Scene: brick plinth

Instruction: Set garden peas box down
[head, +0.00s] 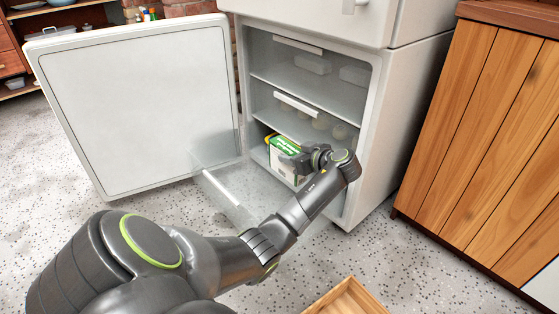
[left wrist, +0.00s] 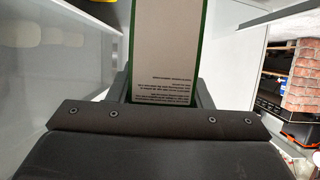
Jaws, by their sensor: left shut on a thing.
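The garden peas box (head: 284,146) is green and white. It is at the lower opening of the white freezer (head: 362,120), above or inside the bottom clear drawer (head: 238,186); I cannot tell if it touches the drawer floor. My left gripper (head: 303,162) is shut on the box from its right side. In the left wrist view the box (left wrist: 167,45) shows a white face with green edges and small print, between the fingers of my left gripper (left wrist: 163,90). My right gripper is not in view.
The freezer door (head: 140,105) stands wide open on the left. Shelves above the drawer hold several pale containers (head: 318,122). A wooden cabinet (head: 480,140) stands to the right. A wooden crate (head: 346,298) is at the bottom edge. Speckled floor around is clear.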

